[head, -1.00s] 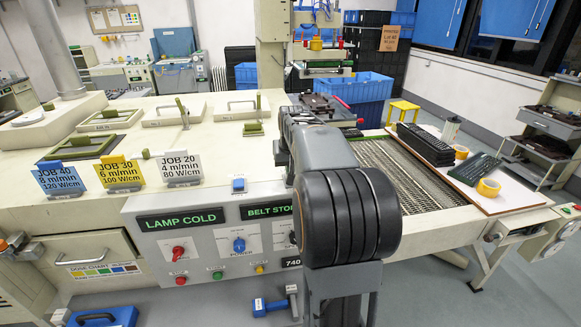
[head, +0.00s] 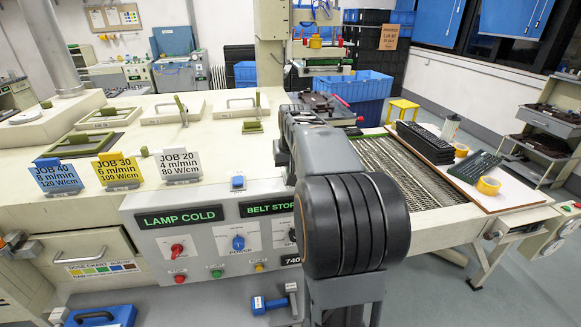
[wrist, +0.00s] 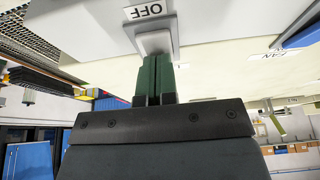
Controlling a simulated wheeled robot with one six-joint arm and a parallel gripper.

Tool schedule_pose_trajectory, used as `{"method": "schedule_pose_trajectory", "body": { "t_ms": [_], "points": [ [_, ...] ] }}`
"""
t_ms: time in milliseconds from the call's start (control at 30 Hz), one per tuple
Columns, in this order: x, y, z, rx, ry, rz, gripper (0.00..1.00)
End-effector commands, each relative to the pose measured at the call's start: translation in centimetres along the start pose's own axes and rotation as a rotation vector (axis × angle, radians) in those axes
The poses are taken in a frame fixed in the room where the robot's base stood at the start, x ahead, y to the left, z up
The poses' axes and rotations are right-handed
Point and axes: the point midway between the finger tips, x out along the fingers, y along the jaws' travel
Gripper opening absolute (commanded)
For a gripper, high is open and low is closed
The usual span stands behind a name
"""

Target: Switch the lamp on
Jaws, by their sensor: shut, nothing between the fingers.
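My gripper (wrist: 155,62) shows in the wrist view, its two green fingers shut together with nothing between them. The fingertips are at a pale square switch-like piece (wrist: 154,41), touching or very close to it. A label reading OFF (wrist: 150,11), upside down, is beside that piece. In the head view, a grey control panel (head: 205,270) has a display reading LAMP COLD (head: 180,218) and another reading BELT STOP (head: 267,208). Below them are a red knob (head: 177,249) and a blue POWER knob (head: 238,243). My arm hides the gripper and the panel's right part there.
Three job cards, blue (head: 57,176), yellow (head: 117,170) and white (head: 180,164), stand on the machine top.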

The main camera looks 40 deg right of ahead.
Motion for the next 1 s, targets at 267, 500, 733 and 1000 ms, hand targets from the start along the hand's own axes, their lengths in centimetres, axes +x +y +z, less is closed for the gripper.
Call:
{"method": "schedule_pose_trajectory", "body": {
  "t_ms": [267,500,733,1000],
  "points": [
    [-1.8,-0.1,-0.5,-0.001,0.004,0.000,0.00],
    [-5.7,-0.4,-0.9,-0.005,0.006,-0.002,0.00],
    [-10.1,-0.2,-0.8,-0.002,0.004,-0.001,0.00],
    [-13.2,-0.2,-0.8,-0.002,0.002,-0.001,0.00]
  ]
}}
